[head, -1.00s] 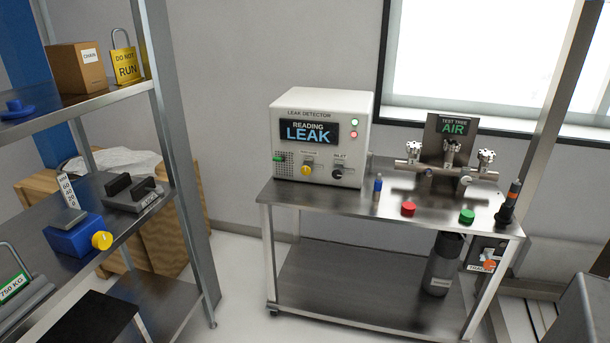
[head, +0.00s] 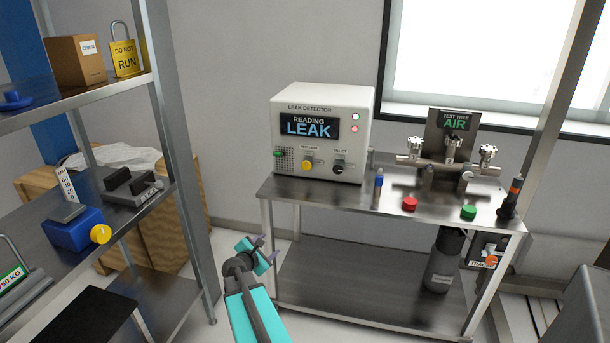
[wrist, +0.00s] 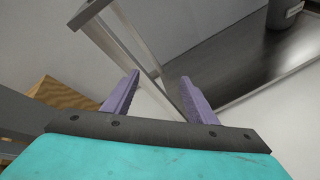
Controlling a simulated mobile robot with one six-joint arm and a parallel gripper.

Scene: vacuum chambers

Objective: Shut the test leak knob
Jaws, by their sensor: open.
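The leak detector (head: 322,110) is a white box at the back left of the metal cart, its display reading LEAK. A yellow knob (head: 306,165) is on its lower front, under a small label that I read as TEST LEAK, though it is blurred. A black knob (head: 338,168) marked INLET sits to its right. My gripper (head: 267,249) is low in front of the cart's left side, below and left of the yellow knob and well apart from it. In the wrist view, its purple fingers (wrist: 159,82) are spread and empty; neither knob shows there.
The cart top (head: 390,197) carries a blue-capped bottle (head: 378,186), a red button (head: 409,204), a green button (head: 468,212) and a metal test tree (head: 450,160). A shelf rack (head: 165,130) stands at the left. A cart leg (wrist: 145,45) is close beyond my fingers.

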